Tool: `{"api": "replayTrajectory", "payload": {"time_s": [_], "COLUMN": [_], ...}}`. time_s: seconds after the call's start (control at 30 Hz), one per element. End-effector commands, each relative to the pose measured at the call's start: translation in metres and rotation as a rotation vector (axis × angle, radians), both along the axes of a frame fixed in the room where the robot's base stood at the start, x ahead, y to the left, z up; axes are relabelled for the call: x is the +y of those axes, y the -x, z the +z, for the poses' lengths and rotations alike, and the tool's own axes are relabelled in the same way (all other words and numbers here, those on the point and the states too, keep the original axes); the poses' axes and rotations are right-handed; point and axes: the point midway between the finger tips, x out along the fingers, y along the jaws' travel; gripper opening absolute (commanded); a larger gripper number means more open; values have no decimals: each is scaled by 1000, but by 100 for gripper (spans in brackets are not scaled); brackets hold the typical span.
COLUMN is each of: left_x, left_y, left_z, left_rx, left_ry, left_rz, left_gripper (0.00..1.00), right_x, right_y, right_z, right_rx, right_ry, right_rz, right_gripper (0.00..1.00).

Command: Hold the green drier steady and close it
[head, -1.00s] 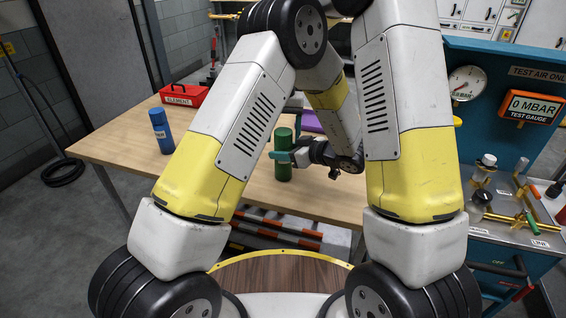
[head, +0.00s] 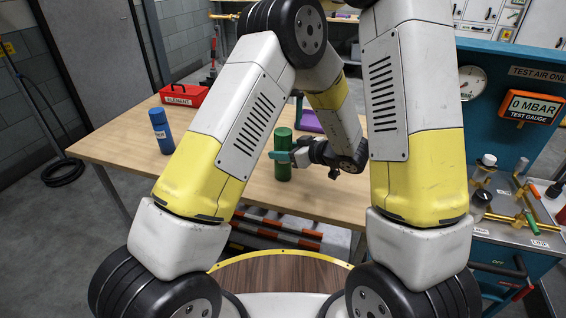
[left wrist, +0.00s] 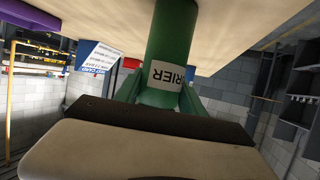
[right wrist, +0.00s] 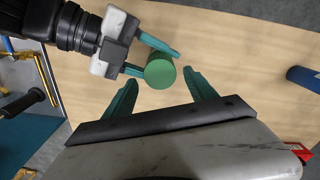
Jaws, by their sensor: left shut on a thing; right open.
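The green drier (head: 283,172) is an upright cylinder on the wooden table. A loose cap cannot be made out.
A blue cylinder (head: 160,131) and a red labelled box (head: 184,95) stand on the table (head: 115,147) to the left. A purple item (head: 311,122) lies behind the drier. The test bench with its gauge (head: 472,82) is at the right.

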Motion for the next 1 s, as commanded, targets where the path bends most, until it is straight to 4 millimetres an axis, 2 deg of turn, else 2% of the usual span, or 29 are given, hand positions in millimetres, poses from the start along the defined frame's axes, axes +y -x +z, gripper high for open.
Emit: {"api": "replayTrajectory", "payload": {"time_s": [0.3,0.5,0.67,1.0], "left_x": [0,0,0,0], "left_y": [0,0,0,0], "left_z": [0,0,0,0], "left_rx": [-1,-1,-1,-1], "left_ry": [1,1,1,1], "left_rz": [0,0,0,0], "left_gripper": [0,0,0,0], "right_x": [0,0,0,0], "right_y": [-1,0,0,0], "right_z": [21,29,31,27], "right_rx": [-2,-1,-1,1], "right_ry": [0,0,0,0], "right_rz": [558,783,837,837], "right_gripper": [65,65,65,65]}}
